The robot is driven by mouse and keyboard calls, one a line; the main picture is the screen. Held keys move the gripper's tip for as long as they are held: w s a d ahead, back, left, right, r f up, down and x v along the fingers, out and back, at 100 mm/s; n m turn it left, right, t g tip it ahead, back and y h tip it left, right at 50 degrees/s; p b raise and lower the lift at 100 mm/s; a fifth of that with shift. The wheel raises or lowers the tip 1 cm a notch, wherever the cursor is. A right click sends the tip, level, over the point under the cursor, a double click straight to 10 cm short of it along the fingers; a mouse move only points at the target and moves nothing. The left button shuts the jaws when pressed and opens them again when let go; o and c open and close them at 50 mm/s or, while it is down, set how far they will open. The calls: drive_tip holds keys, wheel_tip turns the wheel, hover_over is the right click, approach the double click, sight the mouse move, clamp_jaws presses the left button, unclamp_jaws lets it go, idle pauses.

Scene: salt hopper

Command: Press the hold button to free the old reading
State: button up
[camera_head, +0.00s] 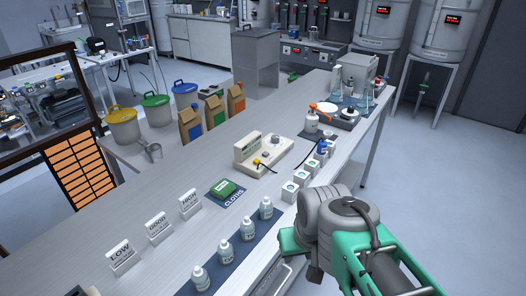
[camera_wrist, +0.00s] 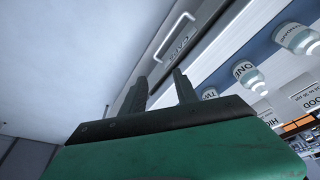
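A beige bench meter (camera_head: 262,152) stands on the middle of the long grey bench, with a display block at its left end, a round grey well on top and a yellow-and-black part at its front. I cannot pick out a hold button at this size. My gripper shows in the wrist view (camera_wrist: 160,88) with its two dark fingers apart and nothing between them. In the head view its green body is at the bench's near edge, below and right of the meter and well apart from it; the fingertips are hidden there. The meter is not in the wrist view.
Several white bottles (camera_head: 247,228) stand on a dark strip near the front edge. A green item (camera_head: 223,188) lies on a mat beside label cards (camera_head: 158,228). Small white boxes (camera_head: 289,190) stand between my gripper and the meter. A drawer labelled CAPS (camera_wrist: 180,40) faces my fingers.

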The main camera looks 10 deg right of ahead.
drive_tip(key=shift+c, duration=0.5)
clamp_jaws()
idle(1.3)
